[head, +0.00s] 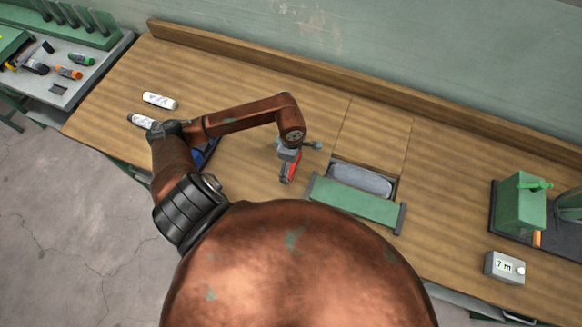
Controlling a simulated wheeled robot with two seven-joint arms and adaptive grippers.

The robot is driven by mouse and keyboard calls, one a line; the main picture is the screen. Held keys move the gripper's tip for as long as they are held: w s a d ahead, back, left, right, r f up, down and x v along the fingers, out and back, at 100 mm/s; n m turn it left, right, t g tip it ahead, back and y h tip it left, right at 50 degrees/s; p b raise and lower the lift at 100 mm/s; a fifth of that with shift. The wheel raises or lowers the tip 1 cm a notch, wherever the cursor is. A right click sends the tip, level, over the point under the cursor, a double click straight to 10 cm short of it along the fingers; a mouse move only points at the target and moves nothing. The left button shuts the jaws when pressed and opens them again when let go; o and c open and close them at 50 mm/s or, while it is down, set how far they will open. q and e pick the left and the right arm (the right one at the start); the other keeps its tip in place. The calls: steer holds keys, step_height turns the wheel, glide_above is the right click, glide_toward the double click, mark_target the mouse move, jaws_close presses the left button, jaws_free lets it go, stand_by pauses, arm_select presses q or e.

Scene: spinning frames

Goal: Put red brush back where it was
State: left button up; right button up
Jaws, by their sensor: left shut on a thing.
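The red brush (289,171) is below the wrist of my left arm, over the wooden workbench (250,80). My left gripper (288,157) points down and is shut on the brush. The brush looks upright or slightly tilted. I cannot tell whether its lower end touches the bench top. To its right is a recessed opening holding a grey tray (362,180), with a green bar (355,205) along its front. My right gripper is not in view.
Two white tubes (160,100) lie at the bench's left, one close to my arm. A blue object (203,153) is partly hidden behind my arm. A green machine (520,203) and a small display box (504,267) stand at the right. A raised ledge runs along the back.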

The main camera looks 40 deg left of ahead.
mark_target(291, 169)
arm_select(q)
step_height(291, 169, down, 2)
steer(key=shift+f+p, duration=0.2)
steer(key=shift+p, duration=0.3)
steer(key=shift+a+f, duration=0.1)
steer(key=shift+f, duration=0.25)
steer(key=shift+f, duration=0.1)
steer(key=shift+f, duration=0.1)
steer(key=o, duration=1)
